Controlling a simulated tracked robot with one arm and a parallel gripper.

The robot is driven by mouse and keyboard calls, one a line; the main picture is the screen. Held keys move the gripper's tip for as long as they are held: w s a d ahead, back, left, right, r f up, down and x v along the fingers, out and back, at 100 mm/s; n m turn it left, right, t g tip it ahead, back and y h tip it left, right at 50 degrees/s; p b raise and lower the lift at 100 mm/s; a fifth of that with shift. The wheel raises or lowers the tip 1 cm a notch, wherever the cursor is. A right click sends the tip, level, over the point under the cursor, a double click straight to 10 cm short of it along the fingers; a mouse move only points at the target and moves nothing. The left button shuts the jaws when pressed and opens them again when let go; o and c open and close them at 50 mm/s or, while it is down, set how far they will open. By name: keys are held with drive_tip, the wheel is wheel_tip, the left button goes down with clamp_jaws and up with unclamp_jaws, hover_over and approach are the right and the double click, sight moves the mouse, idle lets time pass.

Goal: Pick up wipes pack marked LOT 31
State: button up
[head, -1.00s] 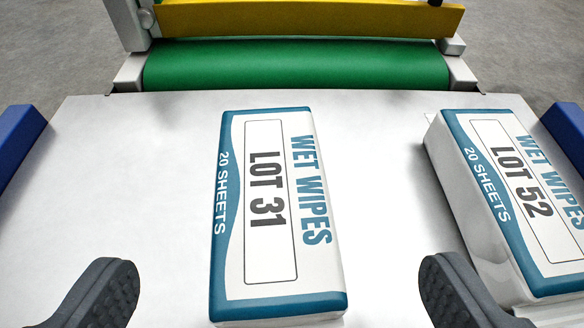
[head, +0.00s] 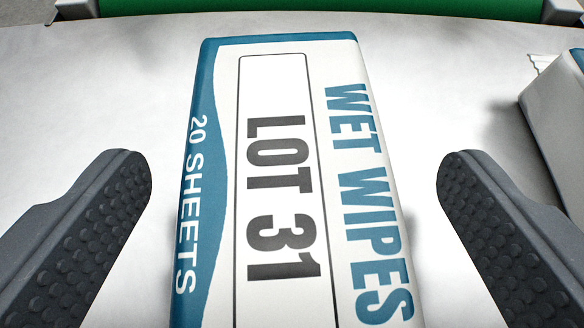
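The wipes pack marked LOT 31 (head: 285,180) lies flat on a pale tabletop. It is white with blue edges, and its print reads WET WIPES and 20 SHEETS. Its near end runs out of the bottom of the view. My gripper (head: 293,185) is open, with one dark padded finger on each side of the pack. Clear gaps show between the pack and both fingertips, with the wider gap on the right. The gripper holds nothing.
A second pack (head: 560,130) stands at the right edge, mostly cut off, beyond my right finger. A green roller (head: 330,8) runs along the far edge of the pale tabletop (head: 90,100). The top is bare to the left of the LOT 31 pack.

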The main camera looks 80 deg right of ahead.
drive_tip(key=c, duration=1.1)
